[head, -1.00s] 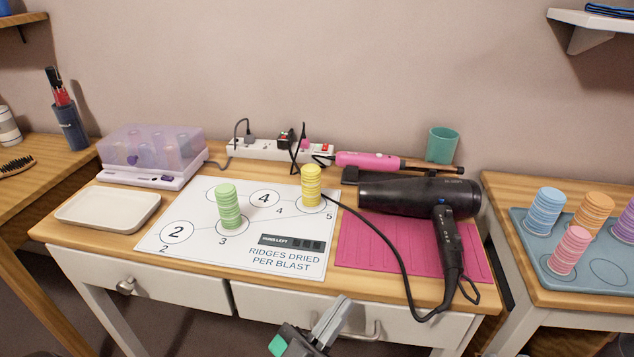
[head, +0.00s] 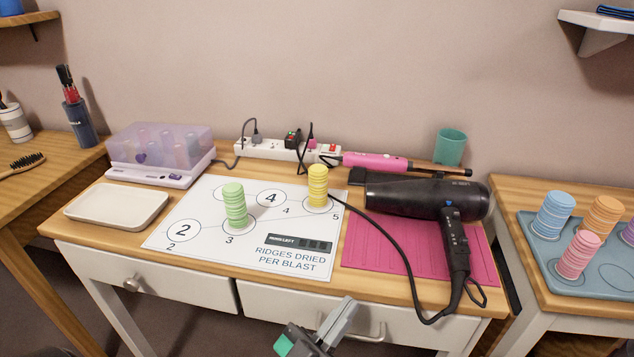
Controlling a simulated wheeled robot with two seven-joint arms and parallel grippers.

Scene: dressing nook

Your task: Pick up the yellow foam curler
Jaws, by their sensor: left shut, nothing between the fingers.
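The yellow foam curler (head: 317,187) stands upright on the white printed mat (head: 208,262), on the circle by the number 5. A green foam curler (head: 235,207) stands upright to its left, on the circle by the number 3. My left gripper (head: 338,318) is at the bottom middle, in front of the table's drawers, well apart from the yellow curler. It is shut and empty. My right gripper is not in view.
A black hair dryer (head: 425,196) lies on a pink mat (head: 373,249) to the right, its cord looping past the yellow curler. A white tray (head: 117,223) and a lidded purple box (head: 160,146) are left. A power strip (head: 262,150) and pink curling iron (head: 375,160) lie behind.

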